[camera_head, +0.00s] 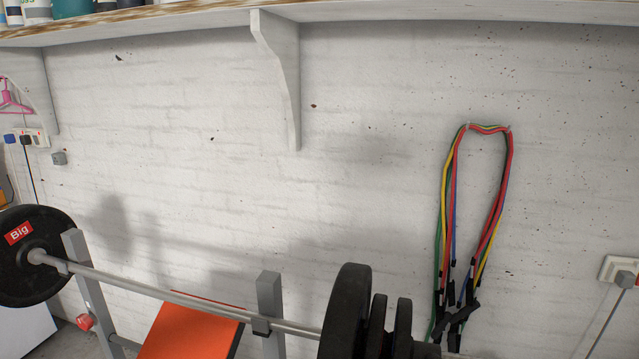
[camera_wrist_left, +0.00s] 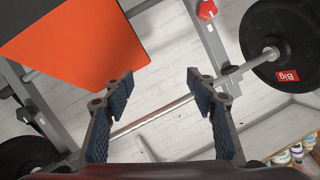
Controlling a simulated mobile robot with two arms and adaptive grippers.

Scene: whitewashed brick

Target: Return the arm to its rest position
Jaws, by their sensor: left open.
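My left gripper (camera_wrist_left: 160,92) shows only in the left wrist view. Its two blue-padded fingers are wide apart with nothing between them. Beyond the fingers are the barbell bar (camera_wrist_left: 160,116) and the orange bench pad (camera_wrist_left: 72,45); I cannot tell how far off they are. No arm or gripper of mine shows in the head view. My right gripper is in neither view.
A barbell (camera_head: 180,296) with black plates (camera_head: 345,310) rests on a bench rack (camera_head: 270,300) before a white brick wall. A shelf (camera_head: 350,12) runs above. Coloured resistance bands (camera_head: 497,200) hang at the right.

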